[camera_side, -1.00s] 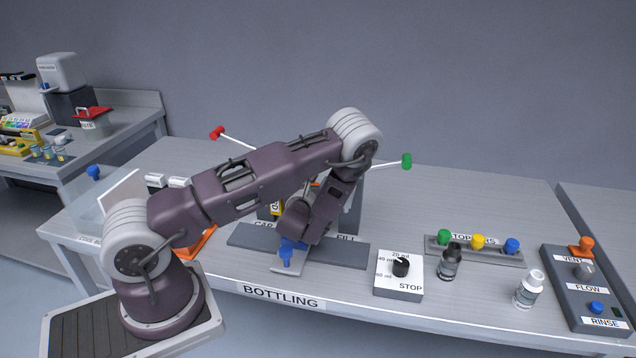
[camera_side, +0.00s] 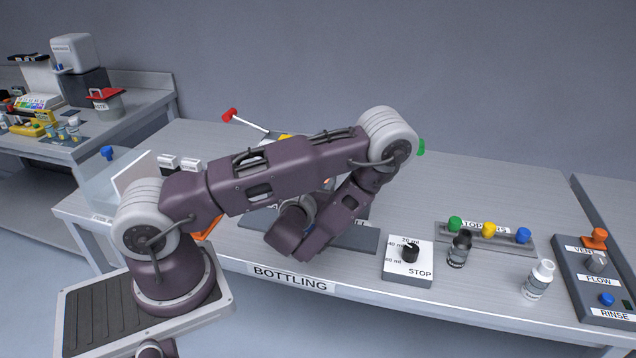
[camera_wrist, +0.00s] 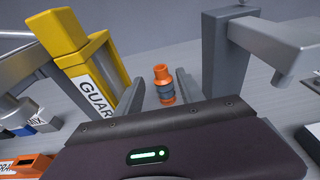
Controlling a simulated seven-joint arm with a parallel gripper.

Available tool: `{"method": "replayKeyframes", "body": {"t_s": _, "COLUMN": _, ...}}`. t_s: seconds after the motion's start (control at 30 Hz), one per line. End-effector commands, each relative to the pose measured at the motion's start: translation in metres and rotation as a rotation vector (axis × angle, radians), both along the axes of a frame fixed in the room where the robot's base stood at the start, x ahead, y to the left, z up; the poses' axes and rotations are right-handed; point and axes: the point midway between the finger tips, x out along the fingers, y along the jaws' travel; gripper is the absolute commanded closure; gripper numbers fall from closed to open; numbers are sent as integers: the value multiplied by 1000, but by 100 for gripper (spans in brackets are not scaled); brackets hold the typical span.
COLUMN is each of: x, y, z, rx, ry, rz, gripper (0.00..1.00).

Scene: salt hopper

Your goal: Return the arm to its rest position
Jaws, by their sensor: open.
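My arm is bent over the bottling station, with its elbow high and its wrist folded back down toward the table. In the side view my gripper is hidden behind my own wrist links. In the wrist view my gripper (camera_wrist: 161,82) shows as two grey fingers standing apart, with nothing held between them. An orange and grey cylindrical piece (camera_wrist: 164,86) shows in the gap, beyond the fingers. A yellow guard post (camera_wrist: 88,70) stands just left of the fingers, and a grey bracket (camera_wrist: 228,55) stands to their right.
A dosing dial box (camera_side: 408,262), a dark bottle (camera_side: 459,250), a white-capped bottle (camera_side: 538,280), a stopper rack (camera_side: 487,240) and a control panel (camera_side: 597,285) stand to the right. A red-knobbed lever (camera_side: 245,122) rises behind my arm. The rear right tabletop is clear.

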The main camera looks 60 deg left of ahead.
Motion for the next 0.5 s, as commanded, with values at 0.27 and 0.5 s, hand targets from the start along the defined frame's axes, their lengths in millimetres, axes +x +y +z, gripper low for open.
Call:
{"method": "replayKeyframes", "body": {"t_s": 0.27, "x": -9, "y": -9, "z": 3, "rx": 1, "ry": 0, "rz": 0, "gripper": 55}}
{"method": "replayKeyframes", "body": {"t_s": 0.5, "x": -1, "y": -5, "z": 27, "rx": 28, "ry": -66, "rz": 43, "gripper": 55}}
